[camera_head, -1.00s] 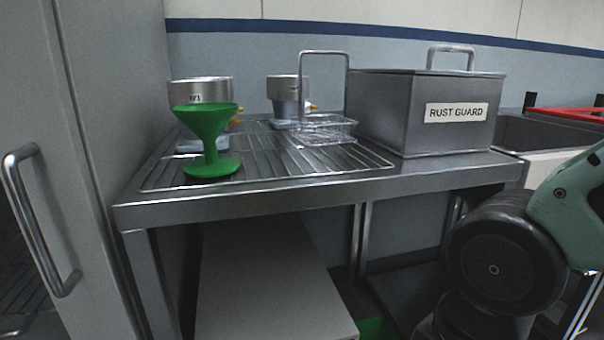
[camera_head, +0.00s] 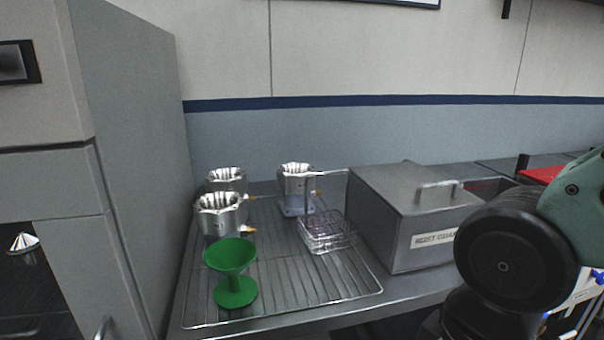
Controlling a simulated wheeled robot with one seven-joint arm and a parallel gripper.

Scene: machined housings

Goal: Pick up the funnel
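The green funnel (camera_head: 233,275) stands upright on a round base at the front left of a wire rack (camera_head: 310,290) on the metal table. Its wide cup faces up. Part of my arm shows at the right edge of the head view, but my gripper is not in view. Nothing touches the funnel from my side.
Machined metal housings (camera_head: 220,213) stand behind the funnel, with another (camera_head: 297,185) further right. A wire basket (camera_head: 326,231) with a tall handle stands mid-rack. A lidded grey box (camera_head: 405,215) is right of it. A tall grey cabinet (camera_head: 135,160) borders the left.

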